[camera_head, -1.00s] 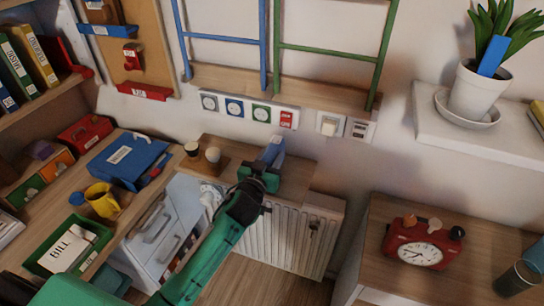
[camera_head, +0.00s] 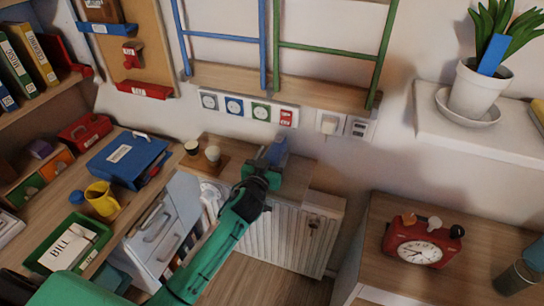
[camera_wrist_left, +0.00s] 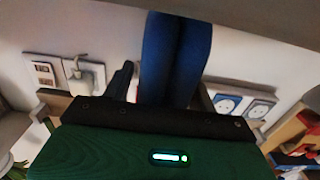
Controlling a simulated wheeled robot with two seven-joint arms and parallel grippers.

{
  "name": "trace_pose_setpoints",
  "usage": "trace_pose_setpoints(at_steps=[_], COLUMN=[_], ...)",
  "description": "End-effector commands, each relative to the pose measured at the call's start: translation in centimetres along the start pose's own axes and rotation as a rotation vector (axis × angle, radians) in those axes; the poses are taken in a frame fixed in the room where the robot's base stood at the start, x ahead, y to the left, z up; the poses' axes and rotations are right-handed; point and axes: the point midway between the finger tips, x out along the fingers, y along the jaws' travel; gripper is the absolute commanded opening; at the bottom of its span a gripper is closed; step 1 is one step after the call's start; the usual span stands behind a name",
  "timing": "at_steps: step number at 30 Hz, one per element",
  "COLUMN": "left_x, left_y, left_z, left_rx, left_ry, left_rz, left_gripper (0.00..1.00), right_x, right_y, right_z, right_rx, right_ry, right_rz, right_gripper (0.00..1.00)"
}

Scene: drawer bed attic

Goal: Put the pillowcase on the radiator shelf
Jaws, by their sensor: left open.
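The blue pillowcase (camera_head: 278,149) is at the wall end of the radiator shelf (camera_head: 293,180), just past my left gripper (camera_head: 263,165). The left gripper is open over the shelf. In the left wrist view the pillowcase (camera_wrist_left: 177,55) is a dark blue strip between the two spread fingers (camera_wrist_left: 163,95). Its lower part is hidden by the gripper, and I cannot tell whether it rests fully on the shelf. My right gripper is not in view.
Wall sockets (camera_head: 235,106) are above. A white file cabinet (camera_head: 165,228) is at left. A red clock (camera_head: 420,240) sits on the right cabinet. The shelf's right end is clear.

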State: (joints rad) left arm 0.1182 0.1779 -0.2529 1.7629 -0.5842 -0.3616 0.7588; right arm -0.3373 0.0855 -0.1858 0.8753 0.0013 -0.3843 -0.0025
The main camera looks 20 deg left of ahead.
Motion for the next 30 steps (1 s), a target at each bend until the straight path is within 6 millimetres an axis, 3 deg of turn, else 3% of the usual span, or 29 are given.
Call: trace_pose_setpoints(at_steps=[5,11,21,30], left_x=[-0.6,-3.7,-9.7,-11.9], left_y=[0.0,0.0,0.0,0.0], left_z=[-0.1,0.0,-0.1,-0.2], left_rx=[0.000,-0.001,-0.002,-0.001], left_ry=[0.000,-0.002,-0.001,0.000], left_rz=[0.000,0.000,0.000,0.000], left_gripper=[0.58,0.58,0.58,0.58], right_x=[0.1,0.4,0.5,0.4], right_y=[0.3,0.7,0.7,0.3], right_z=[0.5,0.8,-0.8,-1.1], right_rx=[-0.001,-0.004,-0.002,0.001], right_ry=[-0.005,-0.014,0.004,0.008], right_rz=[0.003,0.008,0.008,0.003], right_gripper=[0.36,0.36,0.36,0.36])
